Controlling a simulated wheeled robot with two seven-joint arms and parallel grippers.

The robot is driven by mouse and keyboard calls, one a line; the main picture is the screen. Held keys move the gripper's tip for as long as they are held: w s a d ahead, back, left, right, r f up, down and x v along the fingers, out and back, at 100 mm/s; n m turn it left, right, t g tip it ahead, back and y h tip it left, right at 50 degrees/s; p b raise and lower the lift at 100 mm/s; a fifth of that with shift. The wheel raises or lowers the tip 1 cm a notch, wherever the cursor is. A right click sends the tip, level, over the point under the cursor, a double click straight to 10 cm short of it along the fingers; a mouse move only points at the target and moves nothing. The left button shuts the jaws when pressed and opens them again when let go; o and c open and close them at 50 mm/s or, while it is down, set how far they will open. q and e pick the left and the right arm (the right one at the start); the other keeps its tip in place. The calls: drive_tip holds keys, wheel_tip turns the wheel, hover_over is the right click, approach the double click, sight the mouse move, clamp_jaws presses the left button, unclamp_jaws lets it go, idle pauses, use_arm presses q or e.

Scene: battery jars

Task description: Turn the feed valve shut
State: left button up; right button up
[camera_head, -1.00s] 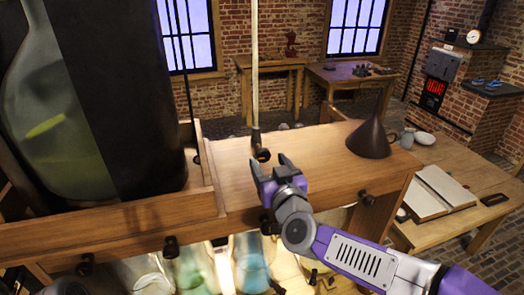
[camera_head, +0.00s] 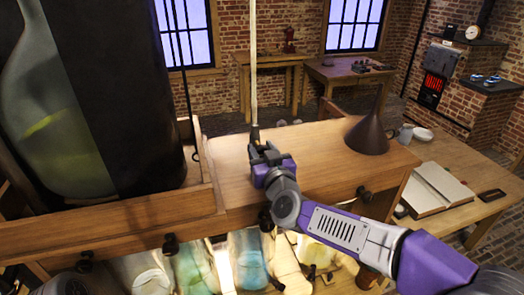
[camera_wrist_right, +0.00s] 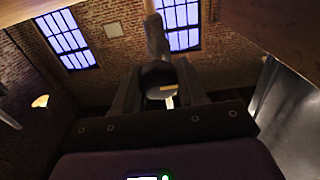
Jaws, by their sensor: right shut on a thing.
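A pale vertical pipe (camera_head: 253,60) comes down to a dark fitting at the wooden shelf, which I take to be the feed valve. In the right wrist view the dark rounded valve body (camera_wrist_right: 158,76), with a small yellowish mark, sits between my fingers. My right gripper (camera_head: 263,150) is shut on it, at the foot of the pipe; its fingers hide part of the fitting. The exact angle of the handle cannot be told. My left gripper is not in view.
A large glass jar (camera_head: 50,140) stands at the left behind a wooden rail (camera_head: 120,232). A dark funnel (camera_head: 369,137) stands on the right of the shelf (camera_head: 320,150). Dark knobs (camera_head: 170,243) line its front, above several glass vessels (camera_head: 250,262). An open book (camera_head: 436,190) lies on the right table.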

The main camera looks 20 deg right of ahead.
drive_tip(key=shift+c, duration=0.7)
drive_tip(key=shift+m, duration=0.3)
drive_tip(key=m+b, duration=0.2)
drive_tip(key=shift+m, duration=0.4)
drive_tip(key=m+b, duration=0.2)
drive_tip(key=m, duration=0.3)
drive_tip(key=shift+d+m+b, duration=0.15)
drive_tip(key=shift+m+b, duration=0.15)
drive_tip(key=shift+b, duration=0.05)
drive_tip(key=m+b, duration=0.2)
drive_tip(key=m, duration=0.2)
drive_tip(key=shift+d+m+b, duration=0.1)
drive_tip(key=shift+m+b, duration=0.75)
drive_tip(key=shift+m, duration=1.65)
drive_tip(key=o, duration=1)
drive_tip(key=shift+f, duration=0.1)
